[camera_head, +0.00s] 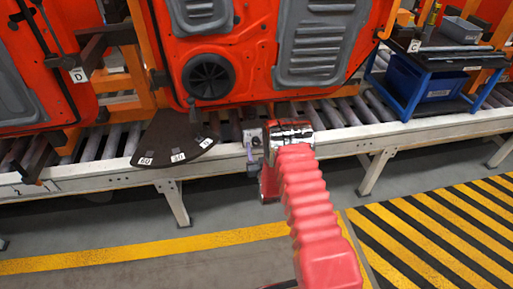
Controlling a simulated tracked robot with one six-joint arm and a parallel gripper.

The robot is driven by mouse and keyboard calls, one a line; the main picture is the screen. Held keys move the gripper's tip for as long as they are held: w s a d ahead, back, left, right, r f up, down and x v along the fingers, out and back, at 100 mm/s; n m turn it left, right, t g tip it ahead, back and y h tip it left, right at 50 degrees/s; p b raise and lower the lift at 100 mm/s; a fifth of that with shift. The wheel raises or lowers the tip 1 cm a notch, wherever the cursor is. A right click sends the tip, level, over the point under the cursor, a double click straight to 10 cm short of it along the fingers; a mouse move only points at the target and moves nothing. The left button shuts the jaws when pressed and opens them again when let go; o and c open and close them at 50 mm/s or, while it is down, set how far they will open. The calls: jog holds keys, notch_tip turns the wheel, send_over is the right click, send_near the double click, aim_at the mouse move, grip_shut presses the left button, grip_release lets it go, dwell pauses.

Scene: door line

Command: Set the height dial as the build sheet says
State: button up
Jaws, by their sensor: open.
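The dial's dark fan-shaped plate (172,136) sits at the front edge of the conveyor, below the orange door, with three small white labels along its curved edge. A small grey fitting (250,139) is fixed on the rail to the right of the plate, partly hidden by my gripper. My red gripper (268,165) is at the end of my ribbed arm, in front of the rail and to the right of the plate. Its jaws are open, and I see nothing held in them. I cannot make out a build sheet.
Orange doors with grey panels (318,42) hang on orange frames over the roller conveyor (95,180). A blue cart with bins (422,82) stands at the right. The grey floor in front is clear, with yellow-black striped marking (440,225) at the right.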

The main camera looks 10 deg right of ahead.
jog(key=shift+c, duration=0.5)
jog(key=c, duration=0.9)
jog(key=shift+a, duration=0.15)
jog(key=shift+c, duration=0.3)
